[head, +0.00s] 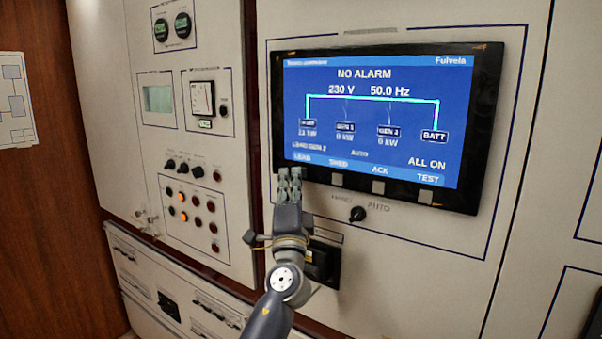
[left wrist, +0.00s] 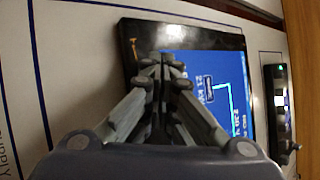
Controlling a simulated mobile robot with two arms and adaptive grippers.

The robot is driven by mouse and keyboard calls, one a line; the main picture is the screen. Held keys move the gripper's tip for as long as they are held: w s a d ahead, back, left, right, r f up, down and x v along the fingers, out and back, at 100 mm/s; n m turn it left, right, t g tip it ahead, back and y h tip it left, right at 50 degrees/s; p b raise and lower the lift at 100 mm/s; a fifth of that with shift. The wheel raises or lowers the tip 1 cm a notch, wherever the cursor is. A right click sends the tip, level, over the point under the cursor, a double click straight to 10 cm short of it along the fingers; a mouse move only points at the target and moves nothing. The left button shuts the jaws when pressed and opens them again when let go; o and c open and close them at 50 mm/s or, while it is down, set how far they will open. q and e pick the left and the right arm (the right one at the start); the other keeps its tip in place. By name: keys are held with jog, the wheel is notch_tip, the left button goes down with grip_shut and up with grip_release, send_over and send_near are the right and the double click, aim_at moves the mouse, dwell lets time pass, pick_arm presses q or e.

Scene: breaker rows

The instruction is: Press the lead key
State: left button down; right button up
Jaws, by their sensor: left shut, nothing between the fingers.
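The display panel (head: 391,110) has a black frame and a lit blue screen reading "NO ALARM". Along its lower edge are labels LEAD, SHED, ACK and TEST, with grey keys under them; the ACK key (head: 380,187) and TEST key (head: 425,196) show clearly. My left gripper (head: 289,175) is shut and empty, its fingertips at the lower left of the frame, just under the LEAD label. The lead key itself is hidden behind the fingers; I cannot tell if they touch it. In the left wrist view the shut fingers (left wrist: 163,75) overlap the display's frame (left wrist: 132,50). My right gripper is out of view.
A rotary switch (head: 357,214) marked AUTO sticks out below the display. A dark box (head: 323,263) is on the panel behind my left wrist. Knobs and indicator lamps (head: 183,198) fill the left cabinet. The panel right of the switch is bare.

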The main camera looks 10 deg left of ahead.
pick_arm(q)
jog(key=shift+s+a, duration=0.2)
jog(key=shift+s, duration=0.4)
jog(key=shift+p, duration=0.3)
jog(key=s, duration=0.1)
jog(key=s+a+p, duration=0.1)
jog(key=s, duration=0.1)
jog(key=s+p, duration=0.1)
jog(key=shift+s+a, duration=0.35)
